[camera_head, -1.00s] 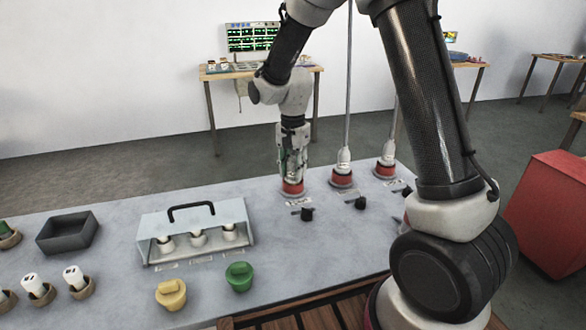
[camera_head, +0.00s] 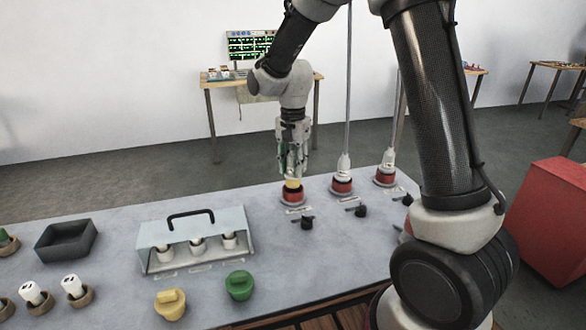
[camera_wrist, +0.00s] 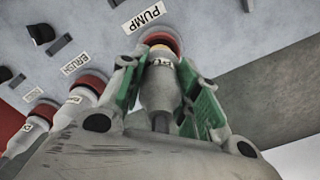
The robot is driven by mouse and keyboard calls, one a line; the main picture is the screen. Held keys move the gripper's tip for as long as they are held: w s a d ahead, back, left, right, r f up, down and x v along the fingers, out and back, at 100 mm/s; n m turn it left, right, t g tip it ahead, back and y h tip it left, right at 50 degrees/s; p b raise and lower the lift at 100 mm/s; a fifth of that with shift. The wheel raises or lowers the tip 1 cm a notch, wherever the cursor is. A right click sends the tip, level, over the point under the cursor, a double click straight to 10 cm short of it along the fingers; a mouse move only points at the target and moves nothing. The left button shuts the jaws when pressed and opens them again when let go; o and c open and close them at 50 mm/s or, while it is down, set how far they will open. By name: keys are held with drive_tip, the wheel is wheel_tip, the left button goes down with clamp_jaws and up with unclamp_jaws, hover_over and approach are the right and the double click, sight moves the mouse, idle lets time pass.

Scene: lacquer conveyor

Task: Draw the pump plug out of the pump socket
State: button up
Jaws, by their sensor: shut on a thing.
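The pump socket (camera_head: 293,197) is a red round fitting on a grey base, by the far edge of the table. The wrist view shows its red rim (camera_wrist: 165,37) beside the PUMP label (camera_wrist: 145,17). My gripper (camera_head: 291,172) is above the socket, pointing down, with its green-padded fingers shut on the pump plug (camera_wrist: 160,88). The plug has a pale grey body, and a yellow band of it (camera_head: 292,184) shows between the fingers and the socket. I cannot tell whether its tip is still inside the socket.
Right of it stand two more red sockets with white plugs, the brush plug (camera_head: 343,165) and another (camera_head: 387,158), with cables rising. Black switches (camera_head: 306,222) sit in front. A clear-sided case (camera_head: 160,237), yellow knob (camera_head: 170,303) and green knob (camera_head: 239,284) are nearer left.

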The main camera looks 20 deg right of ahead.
sight(293, 149)
drive_tip(key=shift+r, duration=1)
drive_tip(key=shift+r, duration=0.1)
drive_tip(key=shift+r, duration=1.4)
